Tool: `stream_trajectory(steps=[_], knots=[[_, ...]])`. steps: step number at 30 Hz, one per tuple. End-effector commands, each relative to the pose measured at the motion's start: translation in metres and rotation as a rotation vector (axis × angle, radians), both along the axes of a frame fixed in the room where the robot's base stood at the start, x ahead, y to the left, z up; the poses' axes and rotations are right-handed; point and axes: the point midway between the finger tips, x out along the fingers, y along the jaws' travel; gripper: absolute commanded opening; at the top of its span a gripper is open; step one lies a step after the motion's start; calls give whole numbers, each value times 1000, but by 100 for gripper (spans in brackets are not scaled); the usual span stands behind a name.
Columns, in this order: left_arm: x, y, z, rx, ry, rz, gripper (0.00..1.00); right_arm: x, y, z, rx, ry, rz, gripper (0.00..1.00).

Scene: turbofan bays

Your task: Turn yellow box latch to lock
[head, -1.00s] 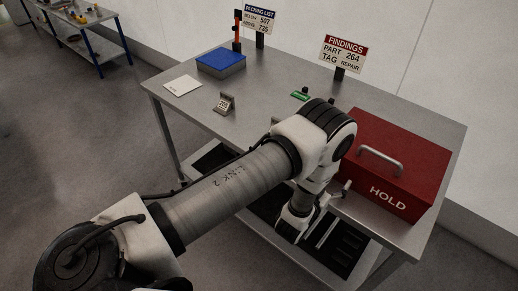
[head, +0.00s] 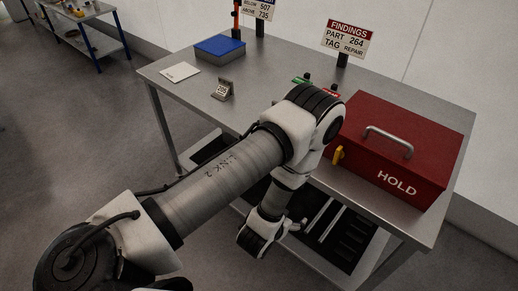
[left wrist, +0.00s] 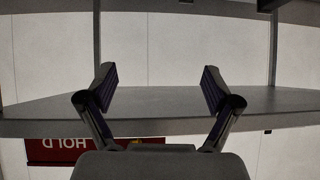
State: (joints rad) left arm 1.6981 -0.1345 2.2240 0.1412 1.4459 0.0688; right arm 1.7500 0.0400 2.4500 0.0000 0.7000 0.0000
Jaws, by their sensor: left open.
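The red HOLD box (head: 402,150) stands closed at the right end of the steel table, with a grey handle on its lid. Its yellow latch (head: 338,155) shows at the left end of the front face, partly beside my arm. I cannot tell its exact angle. My left gripper (head: 298,226) is below and left of the latch, off the table's front edge, apart from the box. In the left wrist view, its two fingers (left wrist: 158,85) are spread with nothing between them. The box (left wrist: 75,150) appears inverted at the lower left there. My right gripper is not in view.
The steel table (head: 190,98) has a lower shelf with dark trays. On top are a blue-lidded box (head: 220,48), a white card (head: 179,72), a small tag stand (head: 222,90) and the FINDINGS sign (head: 348,38). Green and red items (head: 302,79) lie behind my arm.

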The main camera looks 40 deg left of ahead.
Motion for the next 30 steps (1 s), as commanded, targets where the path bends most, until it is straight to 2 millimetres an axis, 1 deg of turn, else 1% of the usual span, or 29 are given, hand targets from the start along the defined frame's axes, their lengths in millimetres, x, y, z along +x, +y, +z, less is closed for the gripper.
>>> stream_trajectory(steps=[1,5,9,15,18,22,30], knots=[[-7,3,-12,0,41,4,90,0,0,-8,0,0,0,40],[-29,9,-34,-2,157,13,90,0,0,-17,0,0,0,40],[-55,15,-55,-7,282,20,90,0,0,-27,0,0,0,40],[-92,20,-77,-17,446,27,90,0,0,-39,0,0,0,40],[-104,21,-82,-20,498,27,90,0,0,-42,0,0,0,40],[-112,22,-84,-23,530,27,90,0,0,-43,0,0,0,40],[-113,22,-84,-23,536,27,90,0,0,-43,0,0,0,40]])
